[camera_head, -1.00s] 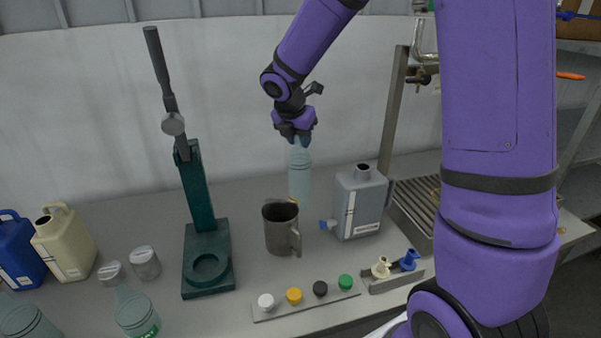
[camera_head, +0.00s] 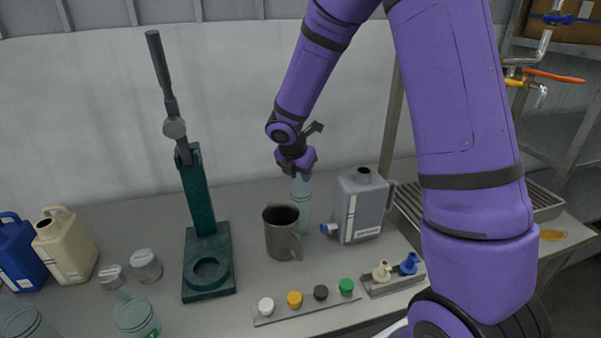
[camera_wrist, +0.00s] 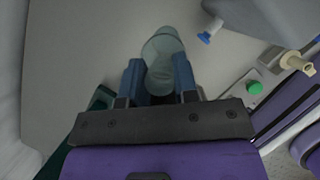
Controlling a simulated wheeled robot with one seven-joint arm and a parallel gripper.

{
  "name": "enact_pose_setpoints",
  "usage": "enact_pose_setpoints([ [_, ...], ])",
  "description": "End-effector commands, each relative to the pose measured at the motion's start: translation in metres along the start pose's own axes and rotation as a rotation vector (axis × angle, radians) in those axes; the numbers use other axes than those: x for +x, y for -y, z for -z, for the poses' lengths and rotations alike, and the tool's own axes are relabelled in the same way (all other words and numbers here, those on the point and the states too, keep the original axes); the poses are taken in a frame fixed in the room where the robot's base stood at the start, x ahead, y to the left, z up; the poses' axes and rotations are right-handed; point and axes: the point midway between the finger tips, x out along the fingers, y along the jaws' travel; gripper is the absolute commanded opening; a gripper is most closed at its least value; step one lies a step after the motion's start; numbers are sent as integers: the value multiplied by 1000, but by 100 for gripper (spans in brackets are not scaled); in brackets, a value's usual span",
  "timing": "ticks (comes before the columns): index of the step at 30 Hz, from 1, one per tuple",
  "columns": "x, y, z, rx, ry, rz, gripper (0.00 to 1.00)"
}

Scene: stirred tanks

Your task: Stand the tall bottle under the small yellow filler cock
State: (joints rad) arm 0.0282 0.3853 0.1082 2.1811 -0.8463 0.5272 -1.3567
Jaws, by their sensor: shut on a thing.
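My gripper (camera_head: 300,170) is shut on the neck end of a tall pale blue-green bottle (camera_head: 304,196). The bottle hangs upright below it, behind and right of a grey metal jug (camera_head: 283,238). Whether its base touches the bench I cannot tell. In the wrist view the bottle (camera_wrist: 164,62) sits between the two blue fingers (camera_wrist: 160,85). At the upper right, a small cock with a yellow handle (camera_head: 514,83) is on the pipework, above a slatted drip grate (camera_head: 545,205). My arm partly hides the grate. The gripper and bottle are well left of the cock.
A grey canister (camera_head: 360,208) stands just right of the bottle. A green lever press (camera_head: 205,245) stands left. A strip of coloured caps (camera_head: 305,307) and a holder with two taps (camera_head: 395,283) lie in front. Other containers, including a cream jug (camera_head: 65,245), fill the left.

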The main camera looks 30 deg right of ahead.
Motion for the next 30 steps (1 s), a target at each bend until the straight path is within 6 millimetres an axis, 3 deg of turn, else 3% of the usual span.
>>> enact_pose_setpoints([
  [4, 2, 0, 1, 0, 0, 1, 0],
  [5, 2, 0, 1, 1, 0, 0, 32],
  [8, 2, 0, 1, 1, 0, 0, 53],
  [20, -6, 0, 0, 1, 1, -1, 53],
  [30, -69, -1, -1, 2, 3, -4, 53],
])
